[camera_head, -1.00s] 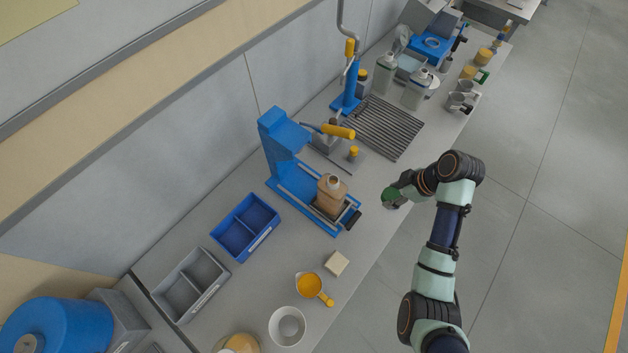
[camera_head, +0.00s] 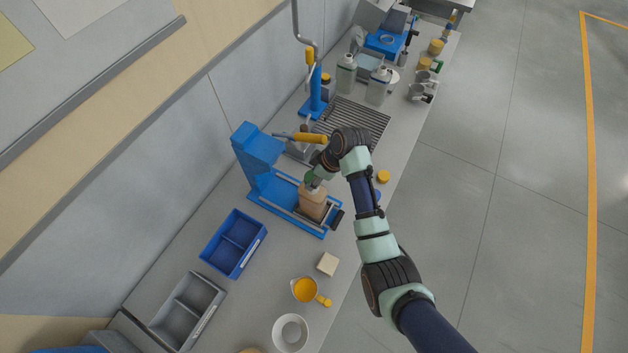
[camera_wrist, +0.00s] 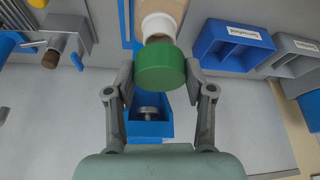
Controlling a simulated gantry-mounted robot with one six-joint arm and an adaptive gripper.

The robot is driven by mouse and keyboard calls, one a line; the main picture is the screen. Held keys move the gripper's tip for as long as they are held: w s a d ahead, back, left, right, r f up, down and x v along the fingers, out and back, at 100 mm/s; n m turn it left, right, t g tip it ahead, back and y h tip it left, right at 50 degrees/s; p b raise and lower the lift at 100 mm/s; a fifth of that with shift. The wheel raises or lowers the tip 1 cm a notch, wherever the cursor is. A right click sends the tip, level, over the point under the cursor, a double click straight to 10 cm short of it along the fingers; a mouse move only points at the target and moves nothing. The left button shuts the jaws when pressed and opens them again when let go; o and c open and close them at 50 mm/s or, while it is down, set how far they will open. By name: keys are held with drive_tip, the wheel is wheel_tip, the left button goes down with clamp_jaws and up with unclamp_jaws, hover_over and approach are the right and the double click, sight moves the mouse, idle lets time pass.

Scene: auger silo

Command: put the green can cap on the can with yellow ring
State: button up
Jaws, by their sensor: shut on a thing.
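A tan can (camera_head: 312,204) stands in the blue machine (camera_head: 268,190) on the bench. Its white neck shows at the top of the wrist view (camera_wrist: 157,27). I cannot make out a yellow ring on it. My gripper (camera_wrist: 160,78) is shut on the green can cap (camera_wrist: 162,66), with one finger on each side. In the head view, the cap (camera_head: 309,179) is at the top of the tan can, partly hidden by my wrist. The cap overlaps the neck's end in the wrist view; I cannot tell if they touch.
The machine's blue upright (camera_head: 252,150) and a yellow-handled lever (camera_head: 310,138) stand close to my wrist. A blue bin (camera_head: 233,243), grey bin (camera_head: 187,310) and yellow scoop (camera_head: 305,290) lie nearer. Two bottles (camera_head: 346,73) (camera_head: 378,86) stand farther back.

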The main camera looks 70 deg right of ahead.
drive_tip(key=shift+f, duration=1.8)
drive_tip(key=shift+f, duration=0.1)
drive_tip(key=o, duration=0.9)
drive_tip(key=shift+r, duration=0.3)
drive_tip(key=v, duration=1.1)
drive_tip(key=shift+s+r+p, duration=0.15)
drive_tip(key=shift+r+p, duration=0.2)
